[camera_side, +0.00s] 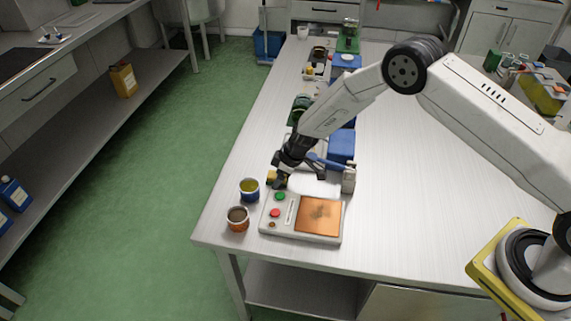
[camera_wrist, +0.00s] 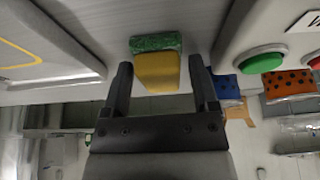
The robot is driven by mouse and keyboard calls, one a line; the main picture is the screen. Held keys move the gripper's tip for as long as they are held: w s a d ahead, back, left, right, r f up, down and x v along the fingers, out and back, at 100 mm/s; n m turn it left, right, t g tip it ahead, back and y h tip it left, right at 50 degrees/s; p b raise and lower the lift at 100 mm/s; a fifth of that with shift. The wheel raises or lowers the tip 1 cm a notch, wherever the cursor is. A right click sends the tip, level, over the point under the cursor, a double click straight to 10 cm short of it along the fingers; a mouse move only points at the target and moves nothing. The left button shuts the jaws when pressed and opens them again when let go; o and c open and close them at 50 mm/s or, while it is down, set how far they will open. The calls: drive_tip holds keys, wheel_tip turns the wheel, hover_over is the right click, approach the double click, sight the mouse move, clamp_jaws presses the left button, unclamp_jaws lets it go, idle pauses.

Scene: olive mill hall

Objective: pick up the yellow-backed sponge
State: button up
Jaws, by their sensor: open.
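The sponge (camera_wrist: 157,72) has a yellow body and a green rough layer on its far side in the wrist view. It lies on the pale worktop. In the side view only a small yellow part of the sponge (camera_side: 271,176) shows, the rest being hidden by my gripper. My gripper (camera_wrist: 161,68) is open, with one finger to each side of the sponge's yellow end and a gap on both sides. In the side view my gripper (camera_side: 279,182) is low over the table, just behind the button box.
A button box (camera_side: 268,202) with a copper-coloured plate stands close in front of my gripper. A blue box (camera_side: 341,147) is behind. The table's right middle is clear.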

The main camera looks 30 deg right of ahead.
idle(0.3)
clamp_jaws()
drive_tip(key=shift+r, duration=0.15)
drive_tip(key=shift+r, duration=0.8)
drive_tip(key=s+d+r, duration=0.2)
drive_tip(key=s+r, duration=0.9)
drive_tip(key=s, duration=0.2)
drive_tip(key=shift+s+d, duration=0.35)
drive_tip(key=shift+r, duration=0.1)
